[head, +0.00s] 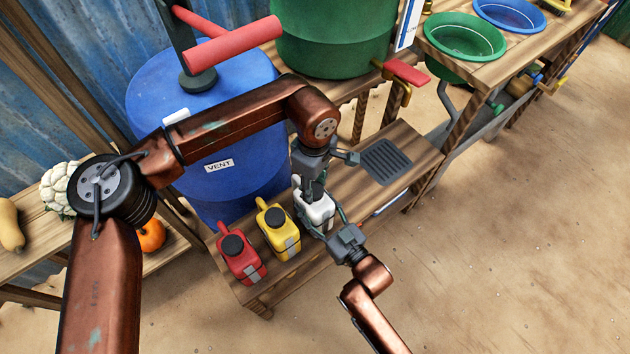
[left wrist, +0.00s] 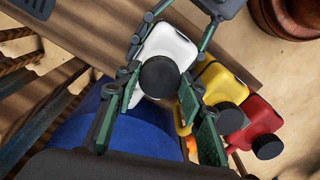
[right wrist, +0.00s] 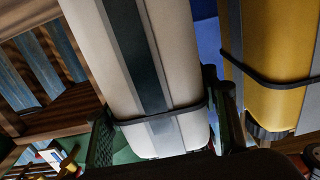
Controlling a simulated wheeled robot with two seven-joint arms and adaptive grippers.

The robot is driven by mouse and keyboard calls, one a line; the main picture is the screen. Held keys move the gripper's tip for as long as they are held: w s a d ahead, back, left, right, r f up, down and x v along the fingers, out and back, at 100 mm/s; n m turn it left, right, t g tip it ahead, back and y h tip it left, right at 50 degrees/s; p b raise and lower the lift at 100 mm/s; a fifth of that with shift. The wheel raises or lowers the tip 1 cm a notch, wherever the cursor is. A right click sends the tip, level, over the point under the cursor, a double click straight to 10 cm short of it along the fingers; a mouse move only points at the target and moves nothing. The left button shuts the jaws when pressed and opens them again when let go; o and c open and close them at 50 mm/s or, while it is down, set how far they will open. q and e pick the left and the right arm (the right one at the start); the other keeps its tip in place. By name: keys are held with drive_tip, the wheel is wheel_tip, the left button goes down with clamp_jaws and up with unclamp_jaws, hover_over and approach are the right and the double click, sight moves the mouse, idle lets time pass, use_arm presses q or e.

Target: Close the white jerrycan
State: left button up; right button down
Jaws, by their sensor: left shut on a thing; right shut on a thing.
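The white jerrycan (head: 317,208) stands upright on the low wooden bench, beside the yellow one. My right gripper (head: 322,216) is shut on its body from the front; in the right wrist view the white body (right wrist: 165,60) fills the space between the pads. My left gripper (head: 308,190) reaches down from above and is shut on the black cap (left wrist: 160,77), at the jerrycan's top. In the left wrist view the white body (left wrist: 168,42) shows beyond the cap. The gripper hides the cap in the head view. I cannot tell whether the cap is seated.
A yellow jerrycan (head: 279,232) and a red jerrycan (head: 243,262), both with black caps, stand left on the bench. A blue barrel (head: 230,165) is close behind. A dark ribbed tray (head: 386,161) lies to the right. A red-handled tap (head: 406,73) juts out above.

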use_arm(q)
drive_tip(key=m, duration=0.4)
drive_tip(key=shift+w+a, duration=0.15)
drive_tip(key=shift+a, duration=0.05)
drive_tip(key=m, duration=1)
drive_tip(key=shift+f, duration=0.1)
drive_tip(key=m, duration=0.3)
drive_tip(key=shift+a+m, duration=0.15)
drive_tip(key=shift+m, duration=0.25)
drive_tip(key=shift+o, duration=0.3)
drive_tip(key=shift+w+a, duration=0.1)
drive_tip(key=shift+w, duration=0.1)
drive_tip(key=o, duration=0.8)
drive_tip(key=shift+w, duration=0.1)
